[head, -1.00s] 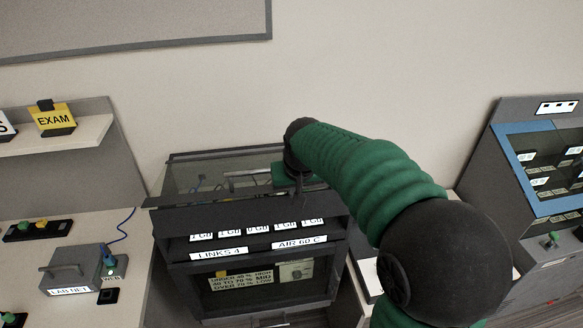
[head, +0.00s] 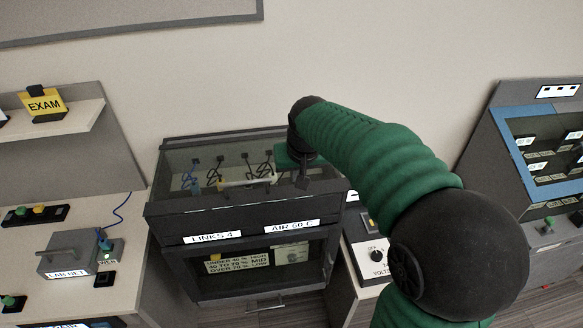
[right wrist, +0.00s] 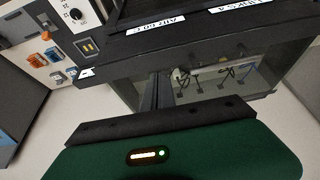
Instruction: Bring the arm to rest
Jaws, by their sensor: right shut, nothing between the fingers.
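My right arm comes in from the right in the head view, in green sleeves with a dark elbow. Its right gripper (head: 303,182) is shut and empty, by the right part of the cabinet's glass cover (head: 180,165). A pale bar handle (head: 248,183) is just left of it; I cannot tell whether they touch. In the right wrist view the dark fingers (right wrist: 158,90) are together in front of the glass, with cables and hooks (right wrist: 215,75) behind it. My left gripper is in neither view.
The dark cabinet (head: 255,260) carries labels LINKS 4 and AIR 60 C. A grey box (head: 68,260) with a blue cable is on the left bench. A knob panel (head: 372,250) is right of the cabinet. A blue-framed case (head: 500,125) stands far right.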

